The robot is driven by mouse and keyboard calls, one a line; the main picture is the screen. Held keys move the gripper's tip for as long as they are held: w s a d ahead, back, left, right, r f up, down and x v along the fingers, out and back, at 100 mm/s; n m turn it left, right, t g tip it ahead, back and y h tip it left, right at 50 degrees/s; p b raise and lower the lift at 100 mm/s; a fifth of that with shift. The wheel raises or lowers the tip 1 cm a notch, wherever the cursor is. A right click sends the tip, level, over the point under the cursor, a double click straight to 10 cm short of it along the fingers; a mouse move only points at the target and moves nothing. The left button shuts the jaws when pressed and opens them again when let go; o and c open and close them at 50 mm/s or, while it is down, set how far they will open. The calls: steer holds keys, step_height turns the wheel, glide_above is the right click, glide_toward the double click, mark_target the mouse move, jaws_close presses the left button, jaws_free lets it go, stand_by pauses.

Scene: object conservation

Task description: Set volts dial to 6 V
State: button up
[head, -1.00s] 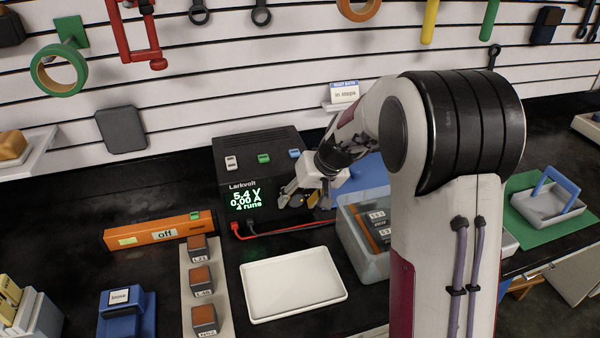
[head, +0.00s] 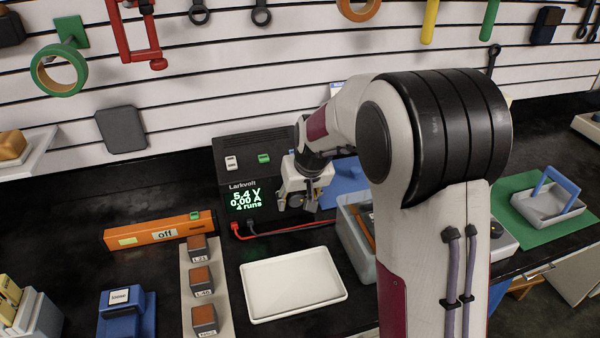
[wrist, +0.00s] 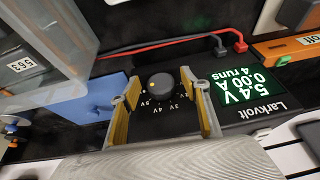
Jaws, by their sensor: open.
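The black Larkvolt power supply (head: 238,160) stands at the back of the bench. Its green display (head: 244,199) reads 5.4 V, 0.00 A, 4 runs, and it also shows upside down in the wrist view (wrist: 251,86). The round dark volts dial (wrist: 161,87) has a light pointer mark and a printed volt scale around it. My gripper (head: 298,205) is at the front of the supply. In the wrist view my gripper (wrist: 155,100) is open, its yellow-padded fingers on either side of the dial. I cannot tell whether they touch it. In the head view my gripper hides the dial.
Red and black leads (head: 290,228) run from the supply's front. A white tray (head: 338,295) lies in front. A clear bin (head: 350,235) stands close right, partly behind my arm. An orange bar marked off (head: 150,233) lies to the left.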

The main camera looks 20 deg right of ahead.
steer(key=shift+a+f+n+h, duration=0.1)
steer(key=shift+a+n+h, duration=0.1)
steer(key=shift+h, duration=0.75)
steer(key=shift+a+r+n+h, duration=0.1)
steer(key=shift+n+h, duration=0.1)
steer(key=shift+h, duration=0.7)
steer(key=shift+a+f+n+h, duration=0.1)
steer(key=shift+a+n+h, duration=0.1)
steer(key=shift+h, duration=0.75)
glide_toward(292, 195)
step_height(292, 195, down, 3)
steer(key=d, duration=0.1)
steer(key=shift+w+d+f+m+t+y, duration=0.2)
steer(key=shift+d+f+m+t+y, duration=0.2)
steer(key=shift+d+f+t+y, duration=0.3)
steer(key=shift+w+d+m+y, duration=0.2)
steer(key=shift+d+m+y, duration=0.1)
steer(key=shift+y, duration=0.3)
steer(key=shift+w+d+m+t+y, duration=0.15)
steer(key=shift+d+m+t+y, duration=0.2)
steer(key=shift+t, duration=0.25)
steer(key=shift+w+d+r+m+t+y, duration=0.15)
steer(key=shift+d+r+m+t+y, duration=0.2)
steer(key=shift+r+m+t+y, duration=0.3)
steer(key=shift+w+d+r+m+t+y, duration=0.15)
steer(key=shift+d+r+m+t+y, duration=0.25)
steer(key=shift+t+y, duration=0.45)
steer(key=shift+w+d+r+m+t+y, duration=0.15)
steer(key=shift+d+r+m+t+y, duration=0.15)
steer(key=shift+r+m+t+y, duration=0.45)
